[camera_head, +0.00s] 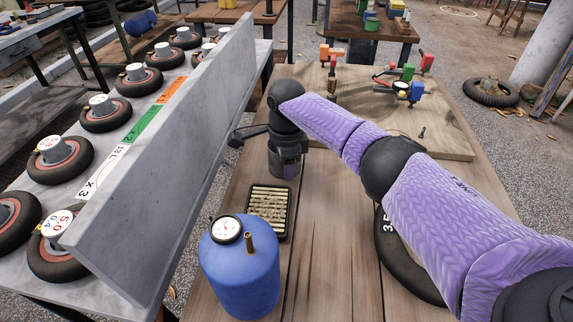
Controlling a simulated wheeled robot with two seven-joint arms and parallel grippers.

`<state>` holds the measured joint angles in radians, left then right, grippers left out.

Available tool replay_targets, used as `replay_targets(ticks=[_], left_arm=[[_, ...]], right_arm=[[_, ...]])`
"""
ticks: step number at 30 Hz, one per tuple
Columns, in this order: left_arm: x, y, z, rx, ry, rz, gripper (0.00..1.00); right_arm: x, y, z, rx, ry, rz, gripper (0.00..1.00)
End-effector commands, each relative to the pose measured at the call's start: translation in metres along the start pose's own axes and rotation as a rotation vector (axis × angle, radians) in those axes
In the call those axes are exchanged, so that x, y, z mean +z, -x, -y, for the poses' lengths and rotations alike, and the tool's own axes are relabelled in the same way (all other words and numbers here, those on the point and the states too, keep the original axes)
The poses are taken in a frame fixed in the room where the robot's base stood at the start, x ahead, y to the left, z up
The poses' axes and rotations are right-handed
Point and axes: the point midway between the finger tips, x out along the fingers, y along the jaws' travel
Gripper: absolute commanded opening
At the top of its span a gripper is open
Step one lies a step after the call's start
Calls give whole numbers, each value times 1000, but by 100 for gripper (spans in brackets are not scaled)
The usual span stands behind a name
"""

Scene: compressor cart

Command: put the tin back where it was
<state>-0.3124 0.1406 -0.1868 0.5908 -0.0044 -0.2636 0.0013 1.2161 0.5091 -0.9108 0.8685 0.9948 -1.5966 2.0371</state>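My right arm comes in from the right in a purple sleeve and reaches across the table. Its dark wrist and gripper (285,168) point down over the wooden table, beyond the black tray. The fingers cannot be made out, so I cannot tell whether they are open or shut, or whether they hold a tin. I cannot pick out the tin for certain on this table. A small green container (371,23) stands on the far table, well away from my gripper. My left gripper is not in view.
A blue tank (243,277) with a gauge stands at the front, by the black tray (268,207) of brass pieces. A tall grey panel (160,170) is left, with wheels (60,160) behind it. A wooden board (430,135) with fittings lies back right. A tyre (398,268) is partly under my arm.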

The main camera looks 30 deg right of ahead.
Motion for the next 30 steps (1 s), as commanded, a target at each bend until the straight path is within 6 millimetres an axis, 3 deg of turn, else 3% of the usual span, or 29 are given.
replay_targets(ticks=[10,21,25,30], left_arm=[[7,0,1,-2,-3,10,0],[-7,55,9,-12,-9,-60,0],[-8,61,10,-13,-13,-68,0],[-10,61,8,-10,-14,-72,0]], right_arm=[[0,5,0,-2,0,-1,38],[1,106,0,-5,-1,3,38],[0,122,0,-2,0,2,38],[0,124,0,1,0,1,38]])
